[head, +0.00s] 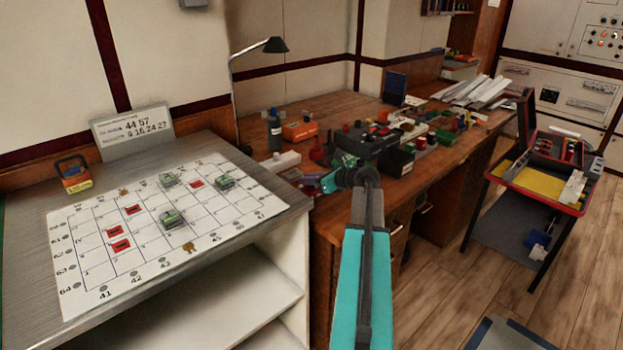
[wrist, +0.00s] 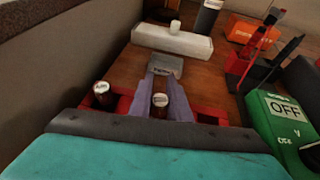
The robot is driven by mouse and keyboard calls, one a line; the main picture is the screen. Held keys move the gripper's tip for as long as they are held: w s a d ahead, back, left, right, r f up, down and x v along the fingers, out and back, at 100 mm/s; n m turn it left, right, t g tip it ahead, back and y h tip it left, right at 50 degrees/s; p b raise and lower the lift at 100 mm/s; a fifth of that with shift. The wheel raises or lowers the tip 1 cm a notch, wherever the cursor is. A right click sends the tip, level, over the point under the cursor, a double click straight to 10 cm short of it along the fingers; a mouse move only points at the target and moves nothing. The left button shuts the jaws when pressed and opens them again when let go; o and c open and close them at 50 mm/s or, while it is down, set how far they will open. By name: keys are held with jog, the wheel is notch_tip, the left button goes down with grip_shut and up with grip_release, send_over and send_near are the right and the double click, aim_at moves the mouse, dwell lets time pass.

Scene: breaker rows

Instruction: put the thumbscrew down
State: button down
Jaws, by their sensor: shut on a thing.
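My gripper (head: 318,183) reaches over the left end of the wooden bench in the head view. In the wrist view its two purple-grey fingers (wrist: 164,86) are closed around a small dark reddish-brown piece with a pale round top (wrist: 160,101), which I take to be the thumbscrew. Its lower end is hidden, so I cannot tell whether it touches what lies below. A similar pale-topped piece (wrist: 101,90) stands to the left at a red holder (wrist: 88,101). The red shows on both sides of the fingers.
A grey block (wrist: 166,64) lies just beyond the fingertips, with a long white block (wrist: 172,41) behind it. A green box marked OFF (wrist: 282,118) stands close on the right.

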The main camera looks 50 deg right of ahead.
jog(key=shift+f, duration=0.55)
jog(key=c, duration=1.8)
grip_release()
jog(key=shift+s+a, duration=0.1)
jog(key=shift+c, duration=0.2)
jog(key=shift+o, duration=0.9)
jog(key=shift+a+f, duration=0.1)
jog(key=shift+f, duration=0.05)
jog(key=shift+r, duration=0.3)
jog(key=shift+s+r, duration=0.2)
jog(key=shift+r, duration=0.05)
jog(key=v, duration=1.1)
jog(key=shift+s+r+p, duration=0.2)
jog(key=shift+r+p, duration=0.15)
